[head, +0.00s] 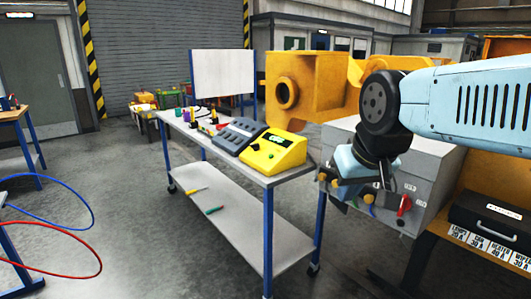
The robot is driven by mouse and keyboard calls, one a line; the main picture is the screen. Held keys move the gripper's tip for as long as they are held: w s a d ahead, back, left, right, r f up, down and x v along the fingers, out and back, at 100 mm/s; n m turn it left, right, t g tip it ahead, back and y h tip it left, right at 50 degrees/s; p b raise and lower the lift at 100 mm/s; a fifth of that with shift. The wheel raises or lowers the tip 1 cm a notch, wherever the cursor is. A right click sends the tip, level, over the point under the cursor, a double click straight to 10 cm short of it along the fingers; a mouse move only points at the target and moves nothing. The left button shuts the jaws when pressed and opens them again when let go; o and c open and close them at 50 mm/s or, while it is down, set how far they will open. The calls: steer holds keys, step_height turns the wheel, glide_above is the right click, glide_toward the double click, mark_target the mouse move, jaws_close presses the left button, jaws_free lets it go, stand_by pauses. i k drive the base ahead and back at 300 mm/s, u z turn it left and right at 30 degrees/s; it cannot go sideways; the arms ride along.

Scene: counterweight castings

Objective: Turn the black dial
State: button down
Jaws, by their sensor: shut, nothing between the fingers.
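My gripper (350,190) is at the end of my pale blue arm, in front of the grey cabinet at the right of the head view. Its fingers are small and partly mixed with the cabinet front, and I see nothing held in them. A red switch handle (403,205) is on the front of the grey cabinet (425,165), just right of my gripper. A yellow device (275,150) with a green display and small dark spots stands on the workbench, left of my gripper.
The workbench (285,180) has blue legs, a lower shelf and a grey device (238,136) on top. A large yellow casting (300,88) is behind. A black case (490,217) lies at right. Blue and red hoses hang at lower left. The middle floor is clear.

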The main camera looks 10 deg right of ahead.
mark_target(254, 146)
steer(key=u, duration=0.1)
steer(key=k, duration=0.4)
steer(key=z, duration=0.5)
steer(key=i, duration=1.4)
steer(key=u, duration=0.75)
